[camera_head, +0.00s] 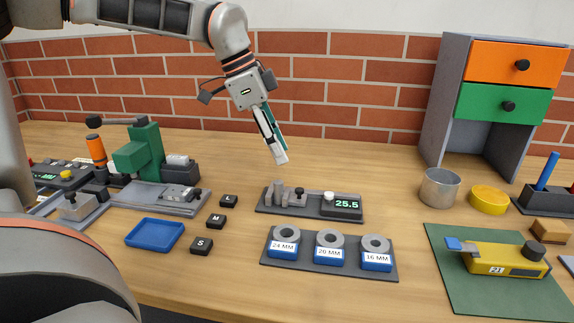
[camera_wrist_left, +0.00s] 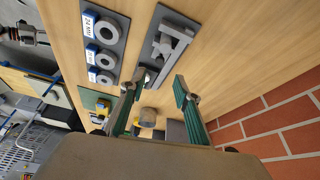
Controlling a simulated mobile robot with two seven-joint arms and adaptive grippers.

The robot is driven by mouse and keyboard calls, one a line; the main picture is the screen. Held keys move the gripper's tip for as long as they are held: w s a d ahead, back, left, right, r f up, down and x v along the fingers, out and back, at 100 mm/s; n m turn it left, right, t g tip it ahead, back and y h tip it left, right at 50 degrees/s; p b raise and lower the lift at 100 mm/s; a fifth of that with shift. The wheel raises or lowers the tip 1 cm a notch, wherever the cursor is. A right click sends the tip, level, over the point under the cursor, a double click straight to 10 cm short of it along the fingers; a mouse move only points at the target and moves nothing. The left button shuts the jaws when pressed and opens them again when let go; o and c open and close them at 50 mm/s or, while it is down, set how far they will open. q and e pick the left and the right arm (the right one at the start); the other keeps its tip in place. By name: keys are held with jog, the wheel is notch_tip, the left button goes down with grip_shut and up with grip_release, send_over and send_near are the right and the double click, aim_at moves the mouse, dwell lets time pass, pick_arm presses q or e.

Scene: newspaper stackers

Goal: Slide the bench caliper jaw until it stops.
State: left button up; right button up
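The bench caliper (camera_head: 312,213) lies on the table with its base lengthwise. Its grey jaws (camera_head: 287,194) stand on the left part, with a narrow gap between them. A white knob and a display reading 25.5 are on the right part. My left gripper (camera_head: 279,158) is in the air above and behind the jaws, pointing down, touching nothing. In the left wrist view the gripper (camera_wrist_left: 157,84) has its two fingers apart and nothing between them. The caliper (camera_wrist_left: 168,42) shows beyond the fingertips there. My right gripper is out of view.
A tray of ring gauges (camera_head: 328,262) marked 24, 20 and 16 MM lies in front of the caliper. Black S, M and L blocks and a blue tray (camera_head: 155,233) are left. A metal cup (camera_head: 440,188) and drawer unit (camera_head: 490,95) stand right.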

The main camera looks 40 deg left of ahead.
pick_arm(q)
jog(key=shift+v, duration=1.15)
dwell(0.4)
